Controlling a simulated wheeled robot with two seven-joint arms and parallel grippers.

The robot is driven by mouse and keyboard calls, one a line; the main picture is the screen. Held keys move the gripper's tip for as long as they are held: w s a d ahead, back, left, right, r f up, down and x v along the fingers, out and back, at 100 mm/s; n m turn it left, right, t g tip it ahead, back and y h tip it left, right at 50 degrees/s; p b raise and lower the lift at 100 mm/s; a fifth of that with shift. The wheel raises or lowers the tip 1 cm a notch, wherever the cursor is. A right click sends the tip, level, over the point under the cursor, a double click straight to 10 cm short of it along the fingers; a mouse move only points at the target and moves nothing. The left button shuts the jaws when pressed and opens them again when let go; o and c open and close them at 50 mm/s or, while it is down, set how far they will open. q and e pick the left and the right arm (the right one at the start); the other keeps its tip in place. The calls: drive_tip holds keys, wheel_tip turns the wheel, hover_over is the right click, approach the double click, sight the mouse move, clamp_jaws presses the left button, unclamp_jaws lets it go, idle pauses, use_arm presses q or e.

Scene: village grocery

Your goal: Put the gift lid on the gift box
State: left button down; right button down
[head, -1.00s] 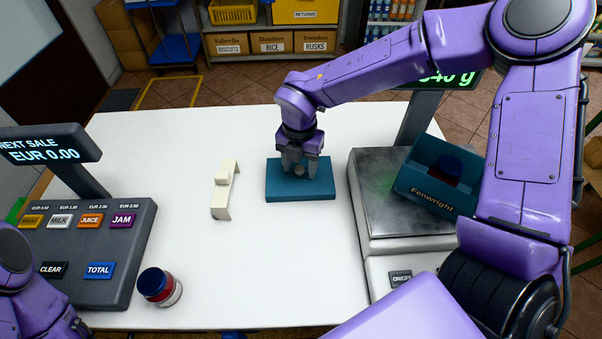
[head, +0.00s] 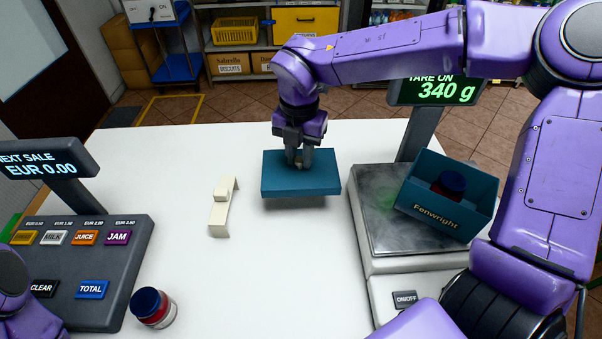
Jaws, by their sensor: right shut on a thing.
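The gift lid (head: 300,184) is a flat teal slab with a small knob on top. My right gripper (head: 300,160) is shut on the knob and holds the lid level, a little above the white table. The gift box (head: 432,217) is an open teal box marked "Fenwright". It stands turned at an angle on the scale's plate, to the right of the lid, with a dark-lidded jar (head: 450,184) inside. My left arm shows only in part at the lower left edge; its gripper is out of view.
The scale (head: 372,250) has a display post (head: 425,130) behind the plate, reading 340 g. A cream-coloured stand (head: 222,207) is left of the lid. A jar (head: 152,307) stands near the front edge, beside the till panel (head: 85,265). The table's middle front is clear.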

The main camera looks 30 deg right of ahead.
sight(301, 159)
wheel_tip(301, 159, up, 14)
drive_tip(key=p, duration=1)
drive_tip(key=shift+r, duration=0.2)
drive_tip(key=shift+d+f, duration=0.1)
